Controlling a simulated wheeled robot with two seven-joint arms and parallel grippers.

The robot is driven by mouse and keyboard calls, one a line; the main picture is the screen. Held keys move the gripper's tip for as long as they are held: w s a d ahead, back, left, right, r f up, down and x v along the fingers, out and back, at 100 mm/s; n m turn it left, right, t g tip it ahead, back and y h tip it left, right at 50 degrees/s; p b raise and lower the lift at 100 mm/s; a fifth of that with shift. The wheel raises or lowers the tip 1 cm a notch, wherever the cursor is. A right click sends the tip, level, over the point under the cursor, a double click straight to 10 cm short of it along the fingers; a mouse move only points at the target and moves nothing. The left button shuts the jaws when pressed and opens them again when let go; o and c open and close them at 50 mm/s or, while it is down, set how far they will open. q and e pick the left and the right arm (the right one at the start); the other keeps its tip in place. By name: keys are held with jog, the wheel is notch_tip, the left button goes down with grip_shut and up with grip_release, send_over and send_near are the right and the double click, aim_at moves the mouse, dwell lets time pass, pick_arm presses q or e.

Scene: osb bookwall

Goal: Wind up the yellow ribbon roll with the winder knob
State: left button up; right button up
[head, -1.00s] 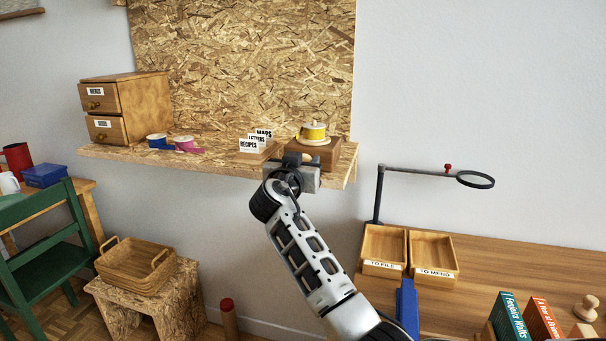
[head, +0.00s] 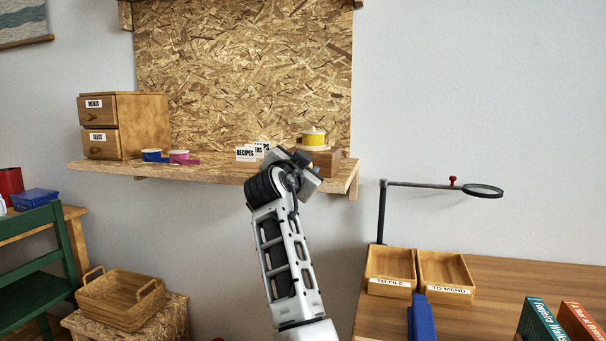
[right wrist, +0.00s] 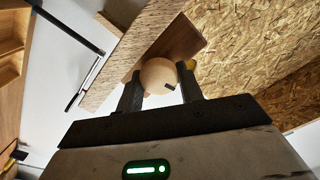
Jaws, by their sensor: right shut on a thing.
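The yellow ribbon roll (head: 313,139) sits on a wooden winder base (head: 328,158) near the right end of the wall shelf. In the right wrist view only a small bit of yellow (right wrist: 190,65) shows behind a finger. The round, pale wooden winder knob (right wrist: 158,73) is between the two dark fingers of my right gripper (right wrist: 160,90), which is shut on it. In the head view my right gripper (head: 302,160) is in front of the winder base, and the knob is hidden behind it. My left gripper is not in view.
Label cards (head: 250,154) stand just left of the winder. Blue (head: 152,155) and pink (head: 180,156) rolls and a drawer box (head: 125,125) are further left on the shelf (head: 110,168). A magnifier arm (head: 425,185) rises over the desk at right.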

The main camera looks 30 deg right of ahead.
jog(key=shift+f, duration=0.1)
dwell(0.3)
jog(key=o, duration=1)
